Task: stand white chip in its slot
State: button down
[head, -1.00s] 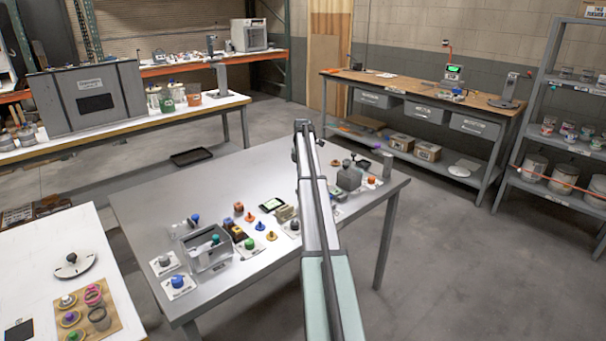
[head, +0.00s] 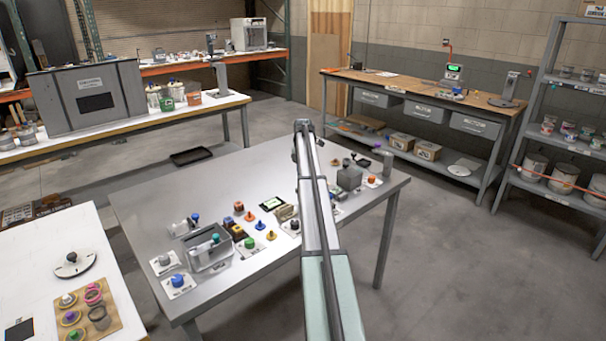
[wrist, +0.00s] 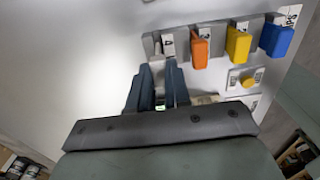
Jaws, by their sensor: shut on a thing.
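My gripper (wrist: 158,66) shows in the wrist view, its two dark fingers pointing at the grey slotted rack (wrist: 220,43). It is shut on a pale thing (wrist: 161,84) between the fingers, which I take to be the white chip; its outline is hard to tell from the pale table. The rack holds an orange chip (wrist: 200,50), a yellow chip (wrist: 238,44) and a blue chip (wrist: 276,38), each beside a white label. The label at the rack's left end (wrist: 168,44) has no coloured chip next to it. In the head view my arm hides the gripper.
A yellow knob on a white plate (wrist: 246,79) lies near the rack, right of the fingers. The grey table (head: 150,200) carries a grey open bin (head: 210,255), several knobbed pieces and a grey block (head: 349,177). The table left of the rack is clear.

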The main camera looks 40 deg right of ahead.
jog(key=shift+f, duration=1.15)
dwell(0.6)
jog(key=c, duration=1)
grip_release()
jog(key=shift+o, duration=0.4)
jog(key=shift+o, duration=1.3)
jog(key=shift+r, duration=0.15)
jog(key=shift+r, duration=3.4)
